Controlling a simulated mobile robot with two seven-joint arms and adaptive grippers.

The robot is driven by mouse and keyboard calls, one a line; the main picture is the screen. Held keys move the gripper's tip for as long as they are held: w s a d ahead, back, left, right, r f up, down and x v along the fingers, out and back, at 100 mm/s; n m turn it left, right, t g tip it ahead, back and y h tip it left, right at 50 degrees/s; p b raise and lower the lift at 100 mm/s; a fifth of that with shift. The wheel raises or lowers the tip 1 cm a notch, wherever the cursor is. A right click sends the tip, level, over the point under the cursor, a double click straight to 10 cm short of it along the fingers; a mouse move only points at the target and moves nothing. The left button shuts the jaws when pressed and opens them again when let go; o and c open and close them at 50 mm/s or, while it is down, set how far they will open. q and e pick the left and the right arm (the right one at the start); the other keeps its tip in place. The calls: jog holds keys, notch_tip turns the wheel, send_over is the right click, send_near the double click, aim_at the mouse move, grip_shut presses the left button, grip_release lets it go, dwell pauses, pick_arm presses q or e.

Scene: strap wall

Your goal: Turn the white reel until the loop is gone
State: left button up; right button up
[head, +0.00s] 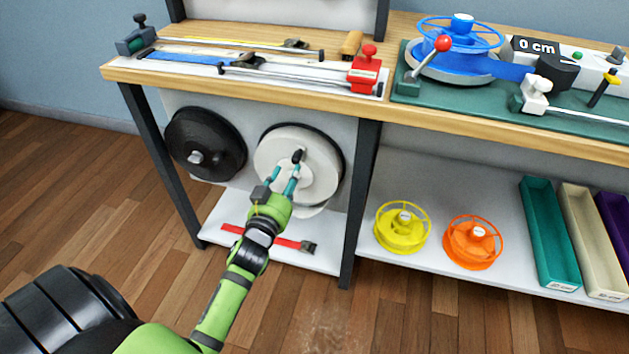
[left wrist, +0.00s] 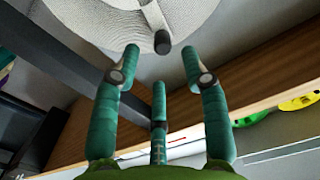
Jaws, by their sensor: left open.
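The white reel (head: 318,160) is mounted upright on the grey panel under the bench. It has a crank with a black knob (head: 297,156) that sticks out towards me. A small white curve of strap (head: 311,212) shows just below the reel's lower rim. My left gripper (head: 284,177) is open in front of the reel, its teal fingers pointing at the knob. In the left wrist view the knob (left wrist: 162,42) lies just beyond and between the open fingertips (left wrist: 154,62), with no finger seen touching it. My right gripper is not in view.
A black reel (head: 222,140) hangs left of the white one. A dark bench leg (head: 362,185) stands close on its right. A red strap (head: 270,237) with a dark buckle lies on the low shelf. Yellow (head: 390,240) and orange (head: 460,255) spools stand farther right.

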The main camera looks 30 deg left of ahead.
aim_at(294, 162)
pick_arm(q)
jog(key=shift+w+r, duration=0.25)
jog(key=b+x, duration=0.1)
jog(key=x, duration=0.5)
jog(key=shift+w+a, duration=0.25)
jog(key=shift+w, duration=0.1)
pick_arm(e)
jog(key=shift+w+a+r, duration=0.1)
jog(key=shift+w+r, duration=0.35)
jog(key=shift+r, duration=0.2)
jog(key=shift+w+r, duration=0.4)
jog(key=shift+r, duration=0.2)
pick_arm(q)
grip_shut()
